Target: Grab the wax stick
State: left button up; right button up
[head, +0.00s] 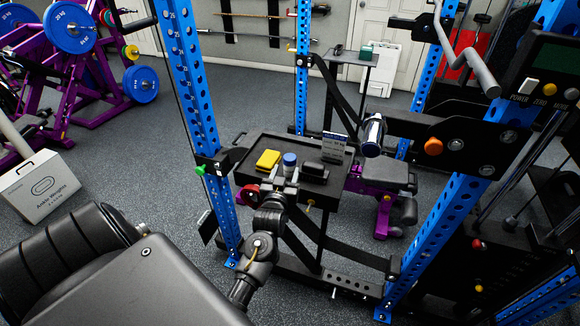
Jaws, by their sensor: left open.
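A small upright cylinder with a blue cap and pale body (290,160), which looks like the wax stick, stands on a black tray table (262,191) inside the blue rack. My left gripper (286,178) is open, right at the near side of the cylinder. Its fingers are small and partly merge with the cylinder's lower part, so I cannot tell whether they touch it or lie around it. My right gripper is not in view.
Blue rack posts (203,110) flank the table. A strap (335,238) hangs low in front.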

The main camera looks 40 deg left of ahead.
aim_at(288, 165)
pick_arm(q)
jog(key=p+x, duration=0.1)
jog(key=x, duration=0.3)
jog(key=shift+w+a+f, duration=0.15)
jog(key=shift+w+a, duration=0.05)
jog(key=shift+w, duration=0.15)
jog(key=c, duration=0.8)
